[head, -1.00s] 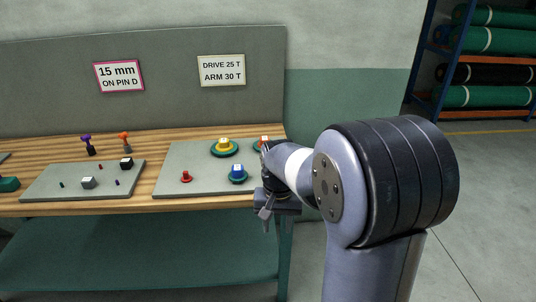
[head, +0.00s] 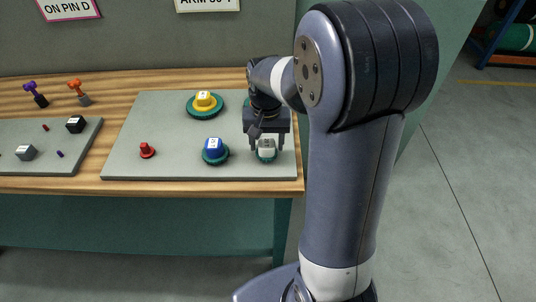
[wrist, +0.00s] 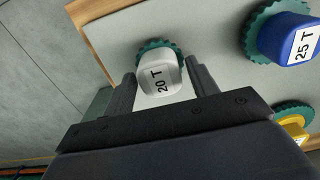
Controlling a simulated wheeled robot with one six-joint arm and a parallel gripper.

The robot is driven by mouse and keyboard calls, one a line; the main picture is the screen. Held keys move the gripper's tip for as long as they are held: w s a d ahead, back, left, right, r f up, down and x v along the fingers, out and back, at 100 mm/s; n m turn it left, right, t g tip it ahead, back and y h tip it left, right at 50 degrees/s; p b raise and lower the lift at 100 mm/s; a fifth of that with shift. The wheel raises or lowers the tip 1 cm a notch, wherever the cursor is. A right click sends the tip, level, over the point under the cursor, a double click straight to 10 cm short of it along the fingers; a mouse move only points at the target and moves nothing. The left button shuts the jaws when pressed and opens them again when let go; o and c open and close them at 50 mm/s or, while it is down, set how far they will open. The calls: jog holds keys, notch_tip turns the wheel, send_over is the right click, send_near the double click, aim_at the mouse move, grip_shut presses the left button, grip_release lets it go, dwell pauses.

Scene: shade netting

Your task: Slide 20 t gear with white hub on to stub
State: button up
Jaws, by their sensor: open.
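The 20 T gear is teal with a white hub (head: 267,146) and sits flat at the front right of the grey board. In the wrist view its white hub (wrist: 160,76), marked 20 T, lies between my fingers, with the teal teeth (wrist: 158,46) beyond. My gripper (head: 267,148) is open, one finger on each side of the hub. A gap shows beside the hub in the wrist view, clearer on the right finger's side. A small red stub with a round base (head: 147,151) stands at the board's front left; it may be the stub.
A blue-hub 25 T gear (head: 214,148) sits just left of my gripper, a yellow-hub gear (head: 205,103) behind it. Another grey board (head: 50,160) with small blocks and pins lies left. The grey board (head: 178,168) is bare between the red stub and blue gear.

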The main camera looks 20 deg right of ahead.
aim_at(267, 142)
jog(key=shift+f, duration=0.4)
dwell(0.3)
grip_shut()
jog(key=shift+r, duration=0.1)
jog(key=shift+r+p, duration=0.75)
dwell(0.4)
jog(key=shift+r+p, duration=1.9)
jog(key=shift+r, duration=0.35)
